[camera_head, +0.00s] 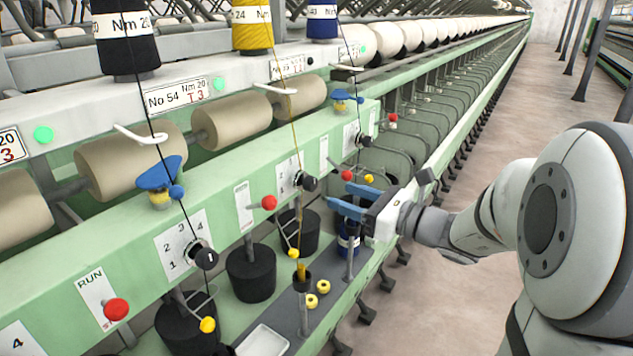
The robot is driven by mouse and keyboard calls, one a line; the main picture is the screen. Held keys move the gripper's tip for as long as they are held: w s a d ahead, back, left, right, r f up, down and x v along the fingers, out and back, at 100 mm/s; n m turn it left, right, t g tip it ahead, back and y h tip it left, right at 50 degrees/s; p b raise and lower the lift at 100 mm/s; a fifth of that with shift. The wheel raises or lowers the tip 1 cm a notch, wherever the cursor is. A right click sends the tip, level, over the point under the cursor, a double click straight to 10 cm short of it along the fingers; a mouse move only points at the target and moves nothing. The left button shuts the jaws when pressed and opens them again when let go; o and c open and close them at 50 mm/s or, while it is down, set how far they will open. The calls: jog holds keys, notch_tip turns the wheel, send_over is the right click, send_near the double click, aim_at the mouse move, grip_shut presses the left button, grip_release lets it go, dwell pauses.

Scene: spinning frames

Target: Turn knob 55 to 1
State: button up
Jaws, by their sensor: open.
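Three black knobs sit on numbered white dials along the green rail: a near knob (205,257) on a dial marked 1 to 4, a middle knob (307,182) and a far knob (364,140). The near knob has a white mark on its face; the pointers of the other two are too small to read. One label plate (176,95) above reads No 54; the number on the plate (287,67) to its right is hard to read, so I cannot tell which knob is 55. My gripper (352,199) is open, its blue fingers pointing left, apart from the middle knob and to its right.
Red balls (269,202) and yellow balls (207,324) stick out along the rail. Black cylinders (251,273) stand below it. A blue spool (349,234) stands just below my gripper. Threads hang before the knobs. The aisle floor (430,290) is clear.

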aim_at(314, 187)
jog(key=p+x, duration=0.1)
jog(key=x, duration=0.6)
jog(key=shift+w+a, duration=0.15)
jog(key=shift+a, duration=0.15)
jog(key=shift+c, duration=0.4)
jog(key=c, duration=0.9)
jog(key=shift+o, duration=0.2)
jog(key=shift+f, duration=0.1)
